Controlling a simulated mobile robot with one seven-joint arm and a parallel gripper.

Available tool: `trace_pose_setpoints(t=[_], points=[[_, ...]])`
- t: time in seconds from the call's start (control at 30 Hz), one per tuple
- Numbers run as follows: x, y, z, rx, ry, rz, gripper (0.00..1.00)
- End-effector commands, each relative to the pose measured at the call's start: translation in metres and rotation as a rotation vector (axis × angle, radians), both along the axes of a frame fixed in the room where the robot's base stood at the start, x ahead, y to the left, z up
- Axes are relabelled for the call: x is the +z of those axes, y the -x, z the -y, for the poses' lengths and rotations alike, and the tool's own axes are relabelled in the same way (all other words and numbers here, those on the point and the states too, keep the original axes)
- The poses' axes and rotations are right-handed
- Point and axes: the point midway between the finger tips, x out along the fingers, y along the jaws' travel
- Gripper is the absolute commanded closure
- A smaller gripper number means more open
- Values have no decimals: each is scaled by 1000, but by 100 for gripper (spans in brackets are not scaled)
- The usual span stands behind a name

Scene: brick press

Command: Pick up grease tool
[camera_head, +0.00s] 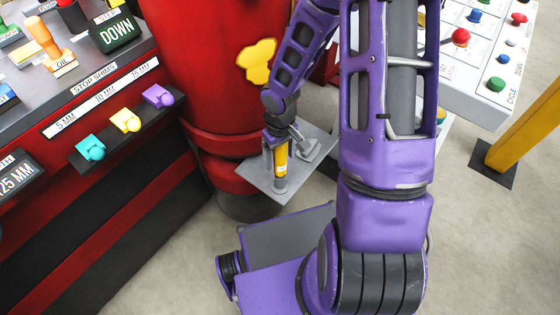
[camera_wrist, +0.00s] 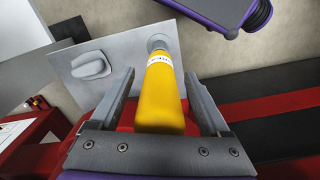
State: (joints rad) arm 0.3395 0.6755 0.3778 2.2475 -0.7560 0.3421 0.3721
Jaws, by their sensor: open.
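The grease tool is a yellow cylinder with a white label band and a grey end; I take it to be the yellow piece in the head view (camera_head: 281,158). It stands upright on a small grey shelf plate (camera_head: 252,177) in front of the red column. In the wrist view the tool (camera_wrist: 161,95) lies between the two fingers of my gripper (camera_wrist: 158,76), with a gap showing on each side. My gripper is open around it. In the head view my gripper (camera_head: 276,143) hides the tool's upper part.
A grey fitting (camera_head: 313,148) stands on the plate beside the tool. The red column (camera_head: 205,70) rises behind. A bench with teal, yellow and purple shims (camera_head: 125,121) is at left. A white button panel (camera_head: 488,85) and a yellow post (camera_head: 520,125) are at right.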

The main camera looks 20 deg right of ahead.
Motion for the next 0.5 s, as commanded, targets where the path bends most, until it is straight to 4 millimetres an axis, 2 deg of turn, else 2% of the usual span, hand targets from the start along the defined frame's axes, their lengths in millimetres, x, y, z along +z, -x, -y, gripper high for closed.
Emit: trace_pose_setpoints(t=[0.07,0.4,0.5], points=[[0,0,0,0,0,0,23],[0,0,0,-1,0,0,85],[0,0,0,-1,0,-1,100]])
